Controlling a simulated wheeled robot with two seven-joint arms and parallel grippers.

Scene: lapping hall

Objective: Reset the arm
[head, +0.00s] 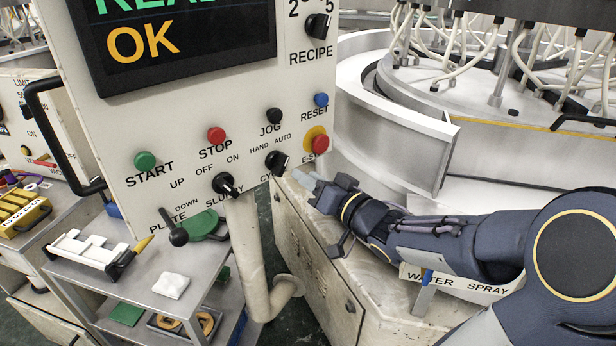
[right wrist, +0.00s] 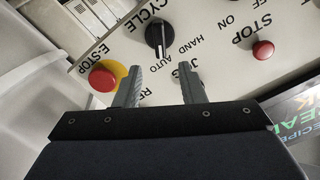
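My right gripper (head: 303,178) is in front of the lower right of the white control panel (head: 185,115), just right of the black CYCLE knob (head: 278,160). In the right wrist view its two fingers (right wrist: 160,68) stand apart with nothing between them. There the CYCLE knob (right wrist: 159,34) lies beyond the fingertips, apart from them. The red E-STOP button (right wrist: 103,77) on its yellow ring is left of the fingers. The blue RESET button (head: 321,99) shows in the head view; the gripper body hides it in the wrist view. My left gripper is not in view.
A worn cream cabinet (head: 315,260) stands below my right arm, with a WATER SPRAY label (head: 455,284). A round lapping machine (head: 400,110) with hoses is behind. A steel cart (head: 110,280) holding small parts is at left, beside the panel's post (head: 247,255).

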